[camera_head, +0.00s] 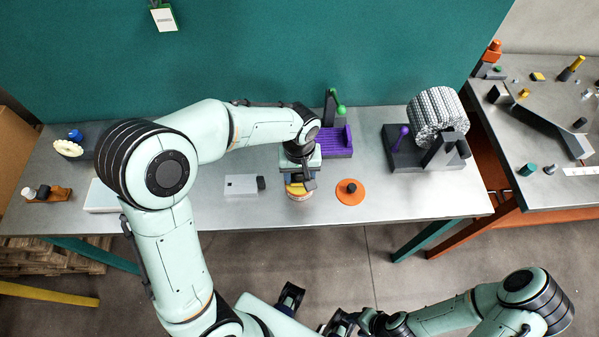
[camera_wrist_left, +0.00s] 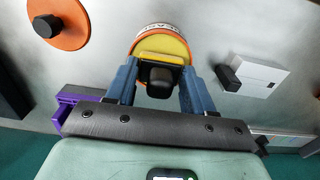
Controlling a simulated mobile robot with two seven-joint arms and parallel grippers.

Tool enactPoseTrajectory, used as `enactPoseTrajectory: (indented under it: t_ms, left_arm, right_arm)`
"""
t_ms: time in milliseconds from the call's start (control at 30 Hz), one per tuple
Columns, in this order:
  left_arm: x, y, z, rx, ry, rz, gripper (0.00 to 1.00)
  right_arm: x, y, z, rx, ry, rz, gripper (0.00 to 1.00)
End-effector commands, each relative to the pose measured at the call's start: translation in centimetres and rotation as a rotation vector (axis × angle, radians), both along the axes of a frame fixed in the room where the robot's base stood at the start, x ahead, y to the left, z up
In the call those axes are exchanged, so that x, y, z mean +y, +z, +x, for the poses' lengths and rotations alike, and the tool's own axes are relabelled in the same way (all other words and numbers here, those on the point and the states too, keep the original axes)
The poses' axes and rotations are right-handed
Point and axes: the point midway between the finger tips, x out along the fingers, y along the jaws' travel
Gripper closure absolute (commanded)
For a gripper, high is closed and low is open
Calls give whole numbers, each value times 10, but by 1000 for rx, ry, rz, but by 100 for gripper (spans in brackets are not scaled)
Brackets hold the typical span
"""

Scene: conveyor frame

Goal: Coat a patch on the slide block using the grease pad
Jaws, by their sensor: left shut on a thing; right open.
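My left gripper (camera_head: 299,184) points down over an open round tin (camera_head: 299,196) with a pale labelled side. In the left wrist view its two blue-grey fingers (camera_wrist_left: 158,80) are shut on the black grip of the grease pad (camera_wrist_left: 160,76). The grip stands over a yellow surface (camera_wrist_left: 162,46) inside the tin's orange rim; whether pad and grease touch cannot be told. A pale grey block with a dark end (camera_head: 241,185) lies left of the tin; I cannot tell whether it is the slide block. My right gripper (camera_head: 342,322) is open, low at the bottom edge, away from the table.
An orange lid with a black knob (camera_head: 351,192) lies right of the tin. A purple fixture (camera_head: 337,142) stands behind it. A drum on a dark stand (camera_head: 438,118) is further right. A wooden-based tool (camera_head: 46,193) lies far left. Bare table (camera_head: 400,200) shows at front right.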

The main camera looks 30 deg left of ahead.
Motion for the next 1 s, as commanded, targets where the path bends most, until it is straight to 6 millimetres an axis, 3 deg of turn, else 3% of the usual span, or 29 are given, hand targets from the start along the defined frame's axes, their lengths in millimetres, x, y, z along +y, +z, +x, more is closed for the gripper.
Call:
enactPoseTrajectory:
  t_ms: [1000]
  left_arm:
    - [0,-8,0,0,0,0,72]
  right_arm:
    - [0,-6,-2,2,0,0,52]
